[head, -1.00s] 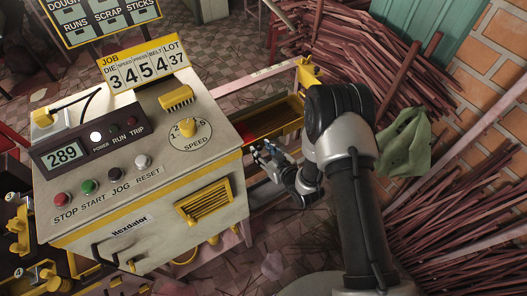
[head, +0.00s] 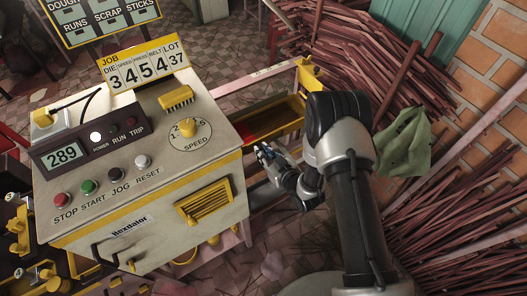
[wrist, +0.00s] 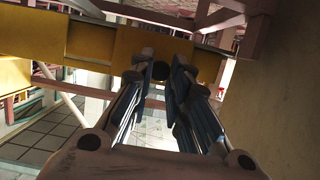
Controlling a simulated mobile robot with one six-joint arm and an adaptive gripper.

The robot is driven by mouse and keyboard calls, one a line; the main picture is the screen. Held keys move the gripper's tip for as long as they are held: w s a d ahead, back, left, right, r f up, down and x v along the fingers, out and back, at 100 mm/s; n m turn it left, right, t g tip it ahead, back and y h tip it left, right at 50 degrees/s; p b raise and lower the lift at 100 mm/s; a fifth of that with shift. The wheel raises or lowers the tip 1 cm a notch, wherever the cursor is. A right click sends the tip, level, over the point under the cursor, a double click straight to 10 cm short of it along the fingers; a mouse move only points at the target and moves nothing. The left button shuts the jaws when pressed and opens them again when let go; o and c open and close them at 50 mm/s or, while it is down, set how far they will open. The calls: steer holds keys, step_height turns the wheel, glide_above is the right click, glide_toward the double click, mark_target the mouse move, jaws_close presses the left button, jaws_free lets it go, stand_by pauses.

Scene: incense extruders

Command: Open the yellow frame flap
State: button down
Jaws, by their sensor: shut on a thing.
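The yellow frame (head: 285,128) is on the right side of the grey machine in the head view, a long box-like shape with a dark inside. In the wrist view a yellow panel (wrist: 90,42) runs across the top, with a recess at its left. My gripper (head: 262,152) is at the near edge of the yellow frame, low beside the machine. In the wrist view my gripper (wrist: 159,72) has its fingertips close together on a small dark round part in front of the yellow panel. The fingers hide part of that contact. I cannot tell how far the flap is swung.
The grey machine (head: 140,190) with buttons and a yellow vent stands left of my gripper. Piles of reddish sticks (head: 340,50) lie behind and to the right. A green cloth (head: 405,145) hangs right of my arm. Tiled floor (wrist: 50,130) shows below the panel.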

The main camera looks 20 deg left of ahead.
steer(key=shift+s+d+f+t+y, duration=0.25)
steer(key=shift+f+t+y, duration=0.55)
steer(key=shift+y, duration=0.25)
steer(key=shift+s+d+f+t+y, duration=0.2)
steer(key=shift+d+f+t+y, duration=0.1)
steer(key=shift+f+t+y, duration=0.6)
steer(key=shift+s+d+f+t+y, duration=0.25)
steer(key=shift+f+t+y, duration=0.45)
steer(key=shift+y, duration=0.45)
steer(key=c, duration=1.5)
jaws_free()
steer(key=shift+o, duration=0.2)
steer(key=shift+r, duration=0.1)
